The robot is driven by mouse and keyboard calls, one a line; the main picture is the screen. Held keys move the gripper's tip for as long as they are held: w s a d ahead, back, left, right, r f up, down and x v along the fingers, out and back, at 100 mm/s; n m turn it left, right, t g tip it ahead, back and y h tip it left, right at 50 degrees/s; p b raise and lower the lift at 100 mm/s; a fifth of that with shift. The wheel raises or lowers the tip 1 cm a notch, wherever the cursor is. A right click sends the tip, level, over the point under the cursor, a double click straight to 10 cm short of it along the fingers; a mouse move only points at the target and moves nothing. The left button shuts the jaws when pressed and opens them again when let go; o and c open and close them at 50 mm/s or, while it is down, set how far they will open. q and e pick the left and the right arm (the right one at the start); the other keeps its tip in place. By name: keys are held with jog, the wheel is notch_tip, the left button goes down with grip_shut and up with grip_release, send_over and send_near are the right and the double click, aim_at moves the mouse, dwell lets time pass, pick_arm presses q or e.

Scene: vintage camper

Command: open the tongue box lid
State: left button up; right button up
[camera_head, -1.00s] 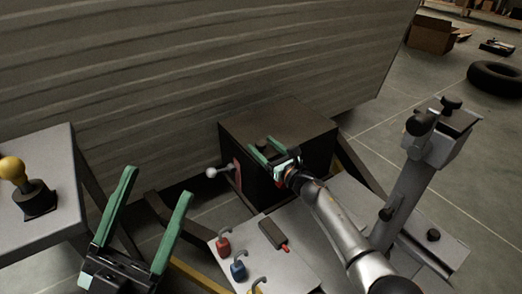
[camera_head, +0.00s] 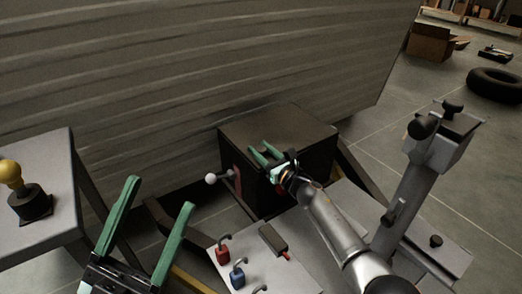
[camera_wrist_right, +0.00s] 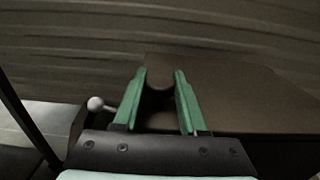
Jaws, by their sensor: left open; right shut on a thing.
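The tongue box (camera_head: 312,155) is a dark box against the ribbed camper wall. Its flat brown lid (camera_head: 282,124) looks down on the box; I cannot tell whether it is slightly raised. My right gripper (camera_head: 260,149) is at the near edge of the lid. In the right wrist view its green fingers (camera_wrist_right: 160,72) are shut on a dark rounded lid handle (camera_wrist_right: 160,78), mostly hidden between them. My left gripper (camera_head: 160,192) is open and empty, low at the left, well apart from the box.
A lever with a white ball (camera_head: 211,178) sticks out left of the box. A grey panel with red (camera_head: 222,252) and blue padlocks (camera_head: 238,275) lies in front. A grey bench (camera_head: 55,180) stands left, a jack post (camera_head: 405,195) right.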

grip_shut()
dwell(0.8)
